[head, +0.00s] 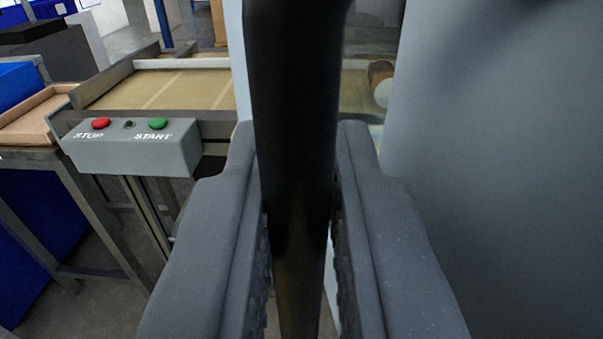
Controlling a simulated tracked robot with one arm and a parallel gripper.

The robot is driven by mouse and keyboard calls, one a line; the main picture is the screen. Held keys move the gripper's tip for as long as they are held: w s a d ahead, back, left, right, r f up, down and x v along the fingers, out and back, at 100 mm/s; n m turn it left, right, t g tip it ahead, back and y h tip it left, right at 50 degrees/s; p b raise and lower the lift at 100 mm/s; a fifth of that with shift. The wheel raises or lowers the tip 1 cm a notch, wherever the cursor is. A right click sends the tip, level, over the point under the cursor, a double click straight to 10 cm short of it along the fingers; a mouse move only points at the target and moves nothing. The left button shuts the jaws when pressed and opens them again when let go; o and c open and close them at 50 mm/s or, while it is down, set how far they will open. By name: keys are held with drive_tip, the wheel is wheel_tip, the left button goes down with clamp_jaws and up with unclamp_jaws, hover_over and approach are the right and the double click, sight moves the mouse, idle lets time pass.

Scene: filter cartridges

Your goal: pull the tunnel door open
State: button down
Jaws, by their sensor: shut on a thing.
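My gripper (300,215) fills the lower middle of the head view. Its two grey fingers are shut on a black upright bar, the door handle (295,90), one finger on each side. The handle runs from the top edge down between the fingers. Behind it is the pale grey-blue tunnel door (490,150), which fills the right side. A window (372,50) shows just right of the handle, with a brownish round thing and a pale one seen through it. The handle's ends are out of view.
A conveyor (180,88) with a tan belt lies at the left behind the door edge. A grey control box (130,145) with a red STOP and a green START button is on its near side. A tan tray (35,115) and blue bins (25,215) stand farther left. Floor shows below.

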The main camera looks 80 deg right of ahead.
drive_tip(key=c, duration=1.8)
unclamp_jaws()
drive_tip(key=shift+a, duration=0.35)
drive_tip(key=shift+s+a, duration=0.1)
drive_tip(key=shift+d, duration=0.2)
drive_tip(key=shift+d+r, duration=0.1)
